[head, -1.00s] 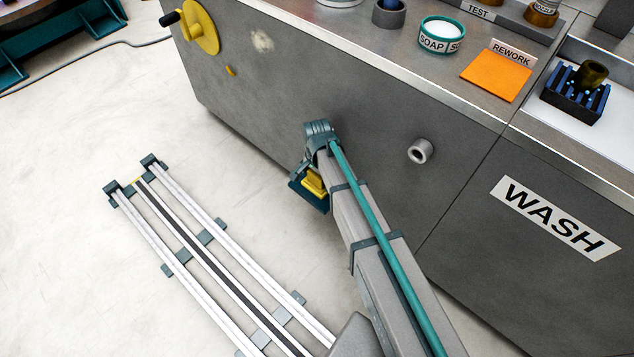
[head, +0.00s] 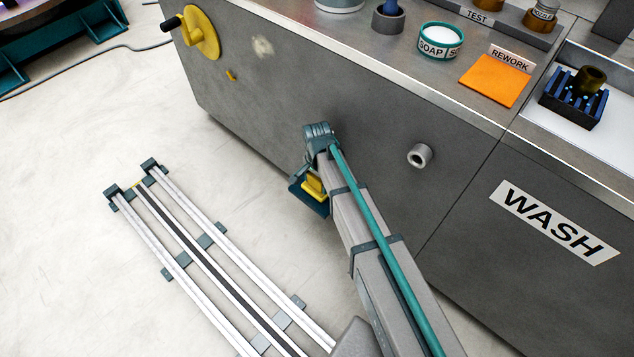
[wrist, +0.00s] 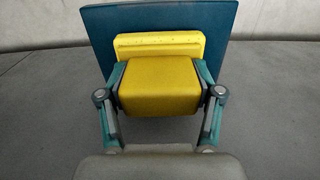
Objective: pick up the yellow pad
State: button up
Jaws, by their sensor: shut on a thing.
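The yellow pad (wrist: 158,86) fills the space between my gripper's fingers (wrist: 158,90) in the wrist view, with a finger pressed to each side. A thinner yellow strip with small dots along it lies at the pad's far edge. A dark blue-teal square plate (wrist: 222,28) is behind the pad. In the head view, the yellow pad (head: 315,185) and the blue plate (head: 310,200) show at the left side of my arm's end, beside the grey cabinet front. My arm hides part of both, and the fingertips are hidden there.
The grey cabinet (head: 270,110) stands close behind my arm, with a round stub (head: 420,155) sticking out of its front. A yellow hand wheel (head: 200,33) is at its left end. A soap tub (head: 440,40) and an orange cloth (head: 496,80) lie on top.

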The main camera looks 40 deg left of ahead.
notch_tip(320, 180, up, 3)
jog(key=shift+f+p, duration=0.2)
jog(key=shift+p, duration=0.35)
jog(key=s+d+r+p, duration=0.4)
jog(key=s+d+r, duration=0.5)
jog(key=s+d, duration=0.1)
jog(key=shift+r, duration=0.4)
jog(key=shift+w, duration=0.1)
